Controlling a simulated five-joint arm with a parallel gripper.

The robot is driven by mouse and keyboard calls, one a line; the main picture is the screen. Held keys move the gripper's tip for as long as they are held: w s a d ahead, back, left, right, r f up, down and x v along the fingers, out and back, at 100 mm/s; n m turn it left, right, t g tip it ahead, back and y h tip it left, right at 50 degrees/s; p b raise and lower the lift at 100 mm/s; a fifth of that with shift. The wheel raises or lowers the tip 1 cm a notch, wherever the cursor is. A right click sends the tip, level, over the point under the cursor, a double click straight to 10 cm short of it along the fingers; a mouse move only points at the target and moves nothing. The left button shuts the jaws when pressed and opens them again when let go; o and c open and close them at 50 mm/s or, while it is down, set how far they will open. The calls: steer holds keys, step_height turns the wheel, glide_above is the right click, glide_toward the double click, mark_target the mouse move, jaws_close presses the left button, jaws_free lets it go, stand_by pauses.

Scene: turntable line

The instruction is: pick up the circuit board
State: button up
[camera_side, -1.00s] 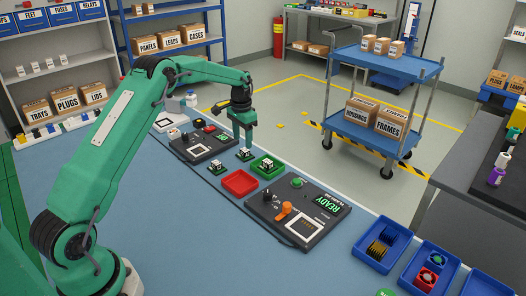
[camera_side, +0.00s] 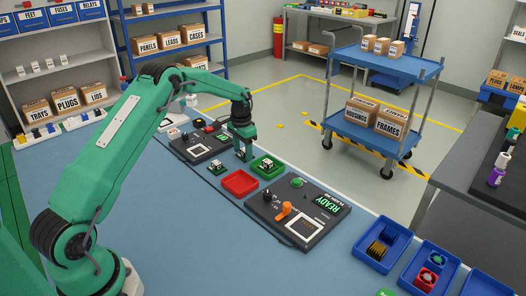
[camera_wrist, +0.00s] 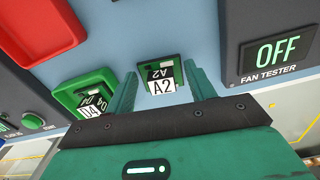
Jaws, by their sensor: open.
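A circuit board (camera_wrist: 174,62), a small green square carrying a block labelled A2, lies on the blue bench in the wrist view. My gripper (camera_wrist: 160,70) is open, with one finger on each side of the board and visible gaps between. In the side view my gripper (camera_side: 243,151) points down over this board, which its fingers largely hide. A similar green board (camera_side: 215,166) lies to the left on the bench. A piece labelled D4 (camera_wrist: 93,104) sits in a green tray (camera_wrist: 64,92).
A red tray (camera_side: 239,182) and the green tray (camera_side: 268,167) lie close to my gripper. A dark fan tester (camera_wrist: 279,50) reading OFF is at the right of the wrist view. Another dark panel (camera_side: 312,228) reads READY.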

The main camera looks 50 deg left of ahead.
mark_target(244, 152)
steer(key=c, duration=1.1)
steer(key=shift+o, duration=0.2)
steer(key=shift+r, duration=0.2)
steer(key=shift+r, duration=0.55)
steer(key=r, duration=0.3)
steer(key=shift+d+r, duration=0.1)
steer(key=shift+d, duration=0.3)
steer(key=s+d+r, duration=0.2)
steer(key=d+r, duration=0.4)
steer(key=d, duration=0.4)
steer(key=shift+s+d+r, duration=0.2)
steer(key=shift+s+d, duration=0.05)
steer(key=shift+d, duration=0.05)
steer(key=shift+d, duration=0.1)
